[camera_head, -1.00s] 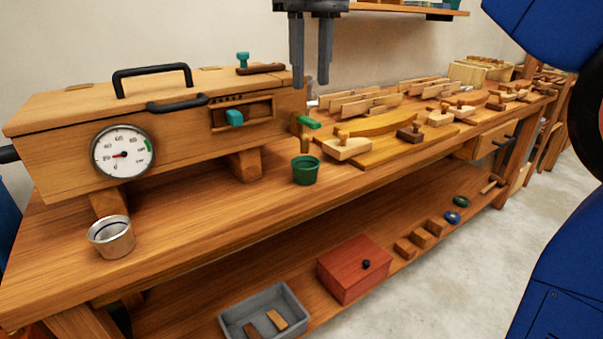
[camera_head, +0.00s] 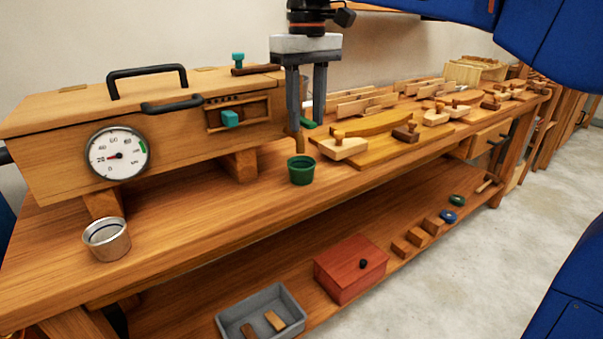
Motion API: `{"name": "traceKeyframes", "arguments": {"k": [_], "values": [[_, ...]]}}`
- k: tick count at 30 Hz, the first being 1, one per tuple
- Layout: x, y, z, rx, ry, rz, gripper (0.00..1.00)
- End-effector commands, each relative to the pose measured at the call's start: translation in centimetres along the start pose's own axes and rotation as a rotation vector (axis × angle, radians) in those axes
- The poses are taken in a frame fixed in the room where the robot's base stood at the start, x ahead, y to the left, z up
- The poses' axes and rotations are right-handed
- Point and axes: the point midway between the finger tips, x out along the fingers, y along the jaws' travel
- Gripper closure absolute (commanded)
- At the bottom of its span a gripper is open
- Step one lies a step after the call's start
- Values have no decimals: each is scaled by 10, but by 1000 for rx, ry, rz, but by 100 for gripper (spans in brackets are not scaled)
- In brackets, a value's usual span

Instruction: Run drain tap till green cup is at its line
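The green cup (camera_head: 301,171) stands upright on the bench top below the right end of the wooden steam box (camera_head: 165,145). Its inside is dark, and I cannot tell a line or a water level. The drain tap's green handle (camera_head: 309,124) shows just behind my gripper's fingers, with the brown spout (camera_head: 299,142) above the cup. My gripper (camera_head: 306,118) points down at the tap, its two fingers apart with a gap between them. The left finger hides part of the tap, and I cannot tell whether the fingers touch the handle.
A metal cup (camera_head: 107,240) stands at the front left, near a round gauge (camera_head: 118,153) on the box. Wooden forms and clamps (camera_head: 375,129) crowd the bench to the right. A red box (camera_head: 350,268) and grey tray (camera_head: 262,312) sit on the lower shelf.

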Motion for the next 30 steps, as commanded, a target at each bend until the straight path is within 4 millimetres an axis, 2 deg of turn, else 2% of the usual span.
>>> {"name": "traceKeyframes", "arguments": {"k": [5,9,10,17,30], "values": [[0,0,0,0,0,0,64],[0,0,0,0,0,0,98],[0,0,0,0,1,0,99],[0,2,-1,-48,1,0,99],[0,19,-9,-438,3,0,99]]}}
